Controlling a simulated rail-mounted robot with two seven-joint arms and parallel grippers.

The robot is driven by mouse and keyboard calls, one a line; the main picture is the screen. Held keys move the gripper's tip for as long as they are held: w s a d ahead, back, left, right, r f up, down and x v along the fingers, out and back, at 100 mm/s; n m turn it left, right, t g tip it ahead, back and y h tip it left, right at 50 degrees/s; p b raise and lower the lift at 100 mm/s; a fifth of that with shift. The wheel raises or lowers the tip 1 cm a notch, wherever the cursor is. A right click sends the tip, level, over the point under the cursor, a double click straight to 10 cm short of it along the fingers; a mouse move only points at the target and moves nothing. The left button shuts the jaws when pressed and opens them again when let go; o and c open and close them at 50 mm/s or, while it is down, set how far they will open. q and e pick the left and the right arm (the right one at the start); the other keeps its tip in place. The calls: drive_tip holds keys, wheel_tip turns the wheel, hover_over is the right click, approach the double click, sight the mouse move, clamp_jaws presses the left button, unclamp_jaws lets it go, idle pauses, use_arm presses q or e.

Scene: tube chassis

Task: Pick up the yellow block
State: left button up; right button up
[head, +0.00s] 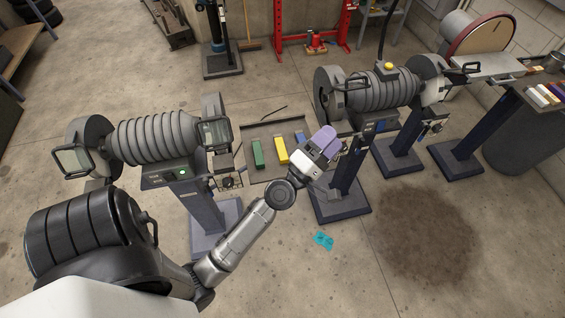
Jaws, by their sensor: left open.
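The yellow block (281,151) lies on a dark flat tray (262,127) between two bench grinders. A green block (257,153) lies to its left and a blue block (300,136) to its right, partly behind my gripper. My left gripper (327,142) has purple parts at its end. In the picture it is just to the right of the yellow block, with a gap between them. It is open, and I see nothing held in it. I cannot tell its height above the tray. My right gripper is not in view.
A grinder (158,137) on a dark pedestal stands left of the tray, and another grinder (380,90) stands to its right. A disc sander (480,35) is at the upper right. Cyan safety glasses (323,239) lie on the floor near a dark stain (425,235).

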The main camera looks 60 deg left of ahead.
use_arm(q)
drive_tip(key=s+a+f+n+g+y+b, duration=0.1)
drive_tip(key=a+f+n+g+y+b, duration=0.6)
drive_tip(key=f+n, duration=0.45)
drive_tip(key=a+f+n+g+y+b, duration=0.6)
drive_tip(key=a+f+n+g, duration=0.25)
drive_tip(key=n, duration=0.55)
drive_tip(key=n+g+h+b, duration=0.3)
drive_tip(key=n+g+h, duration=0.1)
drive_tip(key=n, duration=0.1)
approach(282, 152)
drive_tip(key=shift+w+a+m+t, duration=0.15)
drive_tip(key=shift+a+m+t, duration=0.1)
drive_tip(key=shift+a, duration=0.55)
drive_tip(key=shift+a+f+b, duration=0.1)
drive_tip(key=shift+f+b, duration=0.25)
drive_tip(key=shift+x, duration=0.8)
drive_tip(key=b+x, duration=0.1)
drive_tip(key=x, duration=0.3)
drive_tip(key=shift+w+a+f+b, duration=0.15)
drive_tip(key=shift+a+f+b, duration=0.05)
drive_tip(key=shift+a+b, duration=0.1)
drive_tip(key=shift+w+a+f, duration=0.1)
drive_tip(key=shift+a, duration=0.25)
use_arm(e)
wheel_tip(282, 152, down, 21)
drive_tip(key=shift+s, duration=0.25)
